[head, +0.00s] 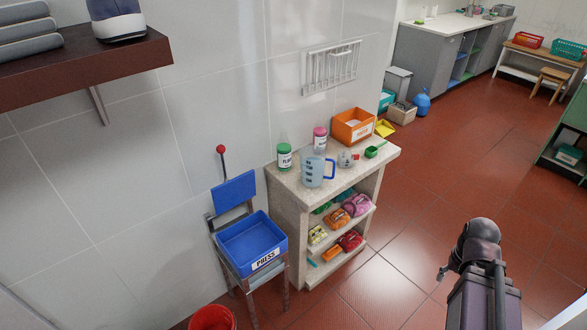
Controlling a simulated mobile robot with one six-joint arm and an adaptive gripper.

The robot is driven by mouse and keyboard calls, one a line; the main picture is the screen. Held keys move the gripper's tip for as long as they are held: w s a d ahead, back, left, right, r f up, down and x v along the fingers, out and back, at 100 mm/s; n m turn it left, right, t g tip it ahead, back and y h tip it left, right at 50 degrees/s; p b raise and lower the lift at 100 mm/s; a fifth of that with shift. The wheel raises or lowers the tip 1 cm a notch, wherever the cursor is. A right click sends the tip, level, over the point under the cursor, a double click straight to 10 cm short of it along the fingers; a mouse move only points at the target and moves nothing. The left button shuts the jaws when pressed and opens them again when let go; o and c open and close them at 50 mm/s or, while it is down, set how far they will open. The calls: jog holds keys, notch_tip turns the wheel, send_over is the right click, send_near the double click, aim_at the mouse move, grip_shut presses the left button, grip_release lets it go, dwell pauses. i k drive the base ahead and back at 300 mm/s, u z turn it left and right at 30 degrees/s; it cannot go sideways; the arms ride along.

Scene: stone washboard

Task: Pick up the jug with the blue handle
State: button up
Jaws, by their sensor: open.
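The jug (312,172) is pale, see-through and bluish, with dark markings on its side. It stands upright on the stone-topped shelf unit (285,187), near its front edge. Its blue handle (331,168) points to the right. My arm reaches in from the lower right, and my gripper (443,272) shows only as a small dark piece at its left side. The gripper is open, apart from the jug, to its right and lower in the picture. Most of the gripper is hidden behind my arm.
A green-labelled jar (285,157) and a pink-lidded jar (320,138) stand behind the jug. A glass vessel (345,160), a green scoop (375,150) and an orange bin (352,127) are to its right. A blue tray stand (250,243) is left. Red floor (390,285) is clear in front.

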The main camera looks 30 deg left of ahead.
aim_at(313, 159)
jog(key=u, duration=1)
jog(key=k, duration=1)
jog(key=i, duration=0.9)
